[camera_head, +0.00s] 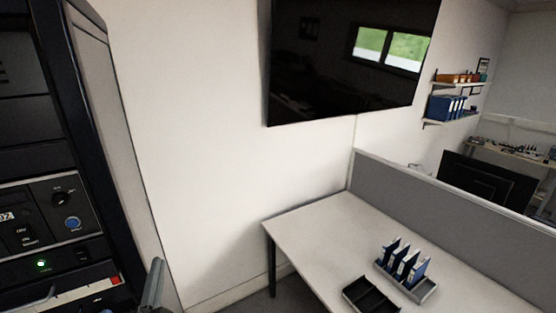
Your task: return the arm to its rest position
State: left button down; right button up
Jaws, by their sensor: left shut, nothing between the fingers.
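A small part of my left gripper (153,284) shows at the bottom edge of the head view, left of centre. It is grey, shut and empty, just right of the dark equipment rack (112,170). Most of the left arm is out of the picture. My right gripper is not in view.
The rack's panel has a knob, a blue button (73,223) and a lit green light (41,264). A white table (320,222) at the lower right bears a black tray (350,293) and a holder (424,292) with several blue items. A grey partition (420,200) stands behind it.

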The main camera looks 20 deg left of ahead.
pick_arm(q)
jog(key=d+r+n+t+h, duration=0.15)
jog(key=d+r+t, duration=0.35)
jog(key=r, duration=1)
jog(key=s+d+r+n+t+h+p, duration=0.1)
jog(key=s+d+r+n+t+h, duration=0.2)
jog(key=d+r+h, duration=0.5)
jog(key=s+d+r+n+t+h+p, duration=0.1)
jog(key=s+d+r+t+h+p, duration=0.25)
jog(key=r, duration=0.85)
notch_tip(320, 180, up, 14)
jog(key=s+d+p, duration=0.1)
jog(key=p, duration=1)
jog(key=shift+d+f+g+p, duration=0.15)
jog(key=shift+f+g+p, duration=0.05)
jog(key=shift+g+p, duration=0.2)
jog(key=c, duration=1.5)
grip_release()
jog(key=shift+s, duration=0.1)
jog(key=shift+c, duration=0.2)
